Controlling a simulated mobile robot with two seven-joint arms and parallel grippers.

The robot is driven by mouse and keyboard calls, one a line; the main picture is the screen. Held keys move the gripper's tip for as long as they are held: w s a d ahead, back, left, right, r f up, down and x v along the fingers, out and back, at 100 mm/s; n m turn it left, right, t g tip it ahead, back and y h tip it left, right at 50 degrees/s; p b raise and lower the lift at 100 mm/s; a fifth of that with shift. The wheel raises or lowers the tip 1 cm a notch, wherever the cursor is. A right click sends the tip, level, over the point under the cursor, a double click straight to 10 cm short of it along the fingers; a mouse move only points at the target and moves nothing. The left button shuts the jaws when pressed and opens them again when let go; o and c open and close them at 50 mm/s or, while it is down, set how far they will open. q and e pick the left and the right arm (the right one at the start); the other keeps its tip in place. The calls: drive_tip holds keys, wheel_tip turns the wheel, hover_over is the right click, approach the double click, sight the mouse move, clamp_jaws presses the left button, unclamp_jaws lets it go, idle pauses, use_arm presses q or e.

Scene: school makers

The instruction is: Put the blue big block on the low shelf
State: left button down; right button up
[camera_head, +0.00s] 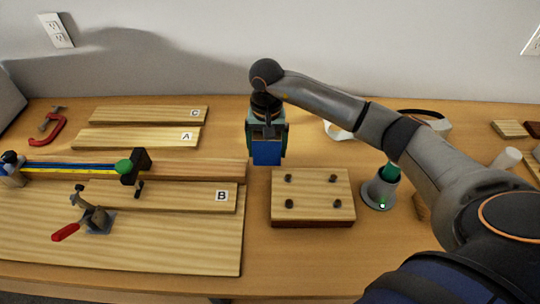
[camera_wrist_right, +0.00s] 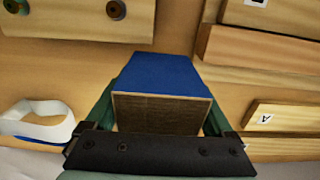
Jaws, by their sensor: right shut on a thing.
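The blue big block (camera_head: 267,152) is between the fingers of my right gripper (camera_head: 267,140), over the middle of the table toward the wall. In the right wrist view the block (camera_wrist_right: 160,77) shows a blue face and a bare wood-coloured end, with the dark green fingers of the right gripper (camera_wrist_right: 160,125) closed on both its sides. I cannot tell from these views whether the block touches the table. My left gripper is not in view. No low shelf shows in either view.
A pegged wooden block (camera_head: 312,198) sits in front, beside a grey cone holder (camera_head: 379,193). Boards C (camera_head: 150,114), A (camera_head: 140,138) and B (camera_head: 170,198), a blue bar clamp (camera_head: 70,167) and a red-handled toggle clamp (camera_head: 95,218) fill the left. A white band (camera_wrist_right: 38,122) lies behind.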

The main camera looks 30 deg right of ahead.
sight(270, 158)
drive_tip(key=f, duration=0.3)
drive_tip(key=shift+d+f+p, duration=0.1)
drive_tip(key=shift+d+p, duration=0.25)
drive_tip(key=shift+d, duration=0.05)
drive_tip(key=shift+f, duration=0.45)
drive_tip(key=o, duration=1.2)
drive_tip(key=shift+f, duration=0.1)
drive_tip(key=shift+o, duration=0.2)
